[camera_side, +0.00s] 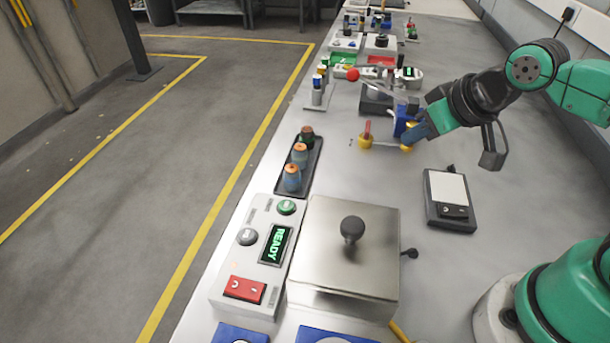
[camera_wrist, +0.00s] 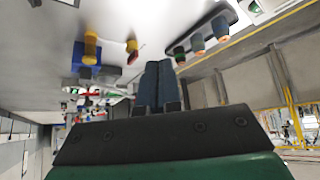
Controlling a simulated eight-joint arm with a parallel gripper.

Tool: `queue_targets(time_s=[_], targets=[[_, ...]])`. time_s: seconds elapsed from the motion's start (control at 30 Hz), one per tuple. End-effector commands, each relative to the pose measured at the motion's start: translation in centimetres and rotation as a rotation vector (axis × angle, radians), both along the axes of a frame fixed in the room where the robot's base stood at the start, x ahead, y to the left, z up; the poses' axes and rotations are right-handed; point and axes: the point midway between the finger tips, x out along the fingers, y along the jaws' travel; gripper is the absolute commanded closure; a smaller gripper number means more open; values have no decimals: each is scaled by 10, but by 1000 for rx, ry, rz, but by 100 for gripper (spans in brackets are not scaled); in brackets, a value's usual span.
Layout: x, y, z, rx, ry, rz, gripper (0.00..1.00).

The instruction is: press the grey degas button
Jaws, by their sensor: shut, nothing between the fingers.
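The grey button (camera_side: 247,236), round, sits on the upper left of a light grey control panel (camera_side: 225,285) in the side view. Nothing covers the grey button. My gripper (camera_side: 408,138) is well behind and to the right of the panel, above the bench. Its blue-grey fingers are together and empty; they also show in the wrist view (camera_wrist: 158,70). I cannot make out the grey button in the wrist view.
A steel box with a black knob (camera_side: 352,232) stands right of the panel. A dark tray of vials (camera_side: 286,188) lies behind it. Near my gripper is a yellow-ended valve fitting (camera_side: 366,141). A small scale (camera_side: 448,190) lies to the right.

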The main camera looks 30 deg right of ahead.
Motion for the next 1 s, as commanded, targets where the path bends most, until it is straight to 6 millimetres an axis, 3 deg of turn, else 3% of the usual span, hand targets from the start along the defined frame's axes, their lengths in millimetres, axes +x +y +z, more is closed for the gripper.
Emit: queue_targets(time_s=[0.53,0.67,0.83,1.0], targets=[[0,0,0,0,0,0,100],[5,8,2,20,-4,14,100],[25,46,9,115,-18,73,100],[48,113,13,271,-12,154,100]])
